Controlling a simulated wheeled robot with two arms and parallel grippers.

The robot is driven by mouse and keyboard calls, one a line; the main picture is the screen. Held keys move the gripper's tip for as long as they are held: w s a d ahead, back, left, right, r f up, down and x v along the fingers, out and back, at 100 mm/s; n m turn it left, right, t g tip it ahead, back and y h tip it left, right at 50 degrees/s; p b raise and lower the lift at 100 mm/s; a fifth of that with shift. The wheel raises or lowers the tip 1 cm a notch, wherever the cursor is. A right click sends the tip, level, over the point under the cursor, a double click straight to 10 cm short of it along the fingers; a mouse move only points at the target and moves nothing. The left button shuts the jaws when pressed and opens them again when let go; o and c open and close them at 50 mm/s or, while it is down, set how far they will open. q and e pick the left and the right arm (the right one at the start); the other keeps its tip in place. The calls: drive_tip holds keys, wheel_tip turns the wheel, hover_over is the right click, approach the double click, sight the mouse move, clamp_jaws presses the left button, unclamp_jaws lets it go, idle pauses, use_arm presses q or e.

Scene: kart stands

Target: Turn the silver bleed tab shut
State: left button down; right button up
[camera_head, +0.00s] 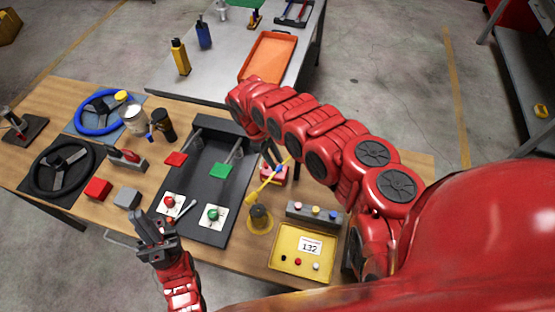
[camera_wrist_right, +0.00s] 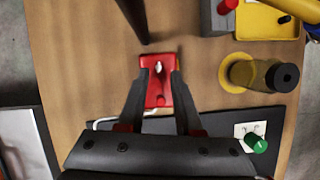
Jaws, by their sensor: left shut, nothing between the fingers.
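A small silver tab (camera_wrist_right: 158,66) sits on a red block (camera_wrist_right: 157,90) on the wooden bench, in the right wrist view. In the head view the red block (camera_head: 277,176) is partly hidden by my right arm and a yellow rod. My right gripper (camera_wrist_right: 162,74) points at the block, with its dark fingers apart on either side of the tab. I cannot tell whether they touch it. In the head view my right gripper (camera_head: 270,153) is mostly hidden behind my arm. My left gripper (camera_head: 144,227) is shut and empty above the bench's front edge.
A yellow tray marked 132 (camera_head: 302,252) and a grey button box (camera_head: 314,214) are at right. Steering wheels (camera_head: 61,168) lie at left.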

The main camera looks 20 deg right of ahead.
drive_tip(key=shift+x, duration=1.2)
drive_tip(key=shift+w, duration=0.15)
clamp_jaws()
idle(0.4)
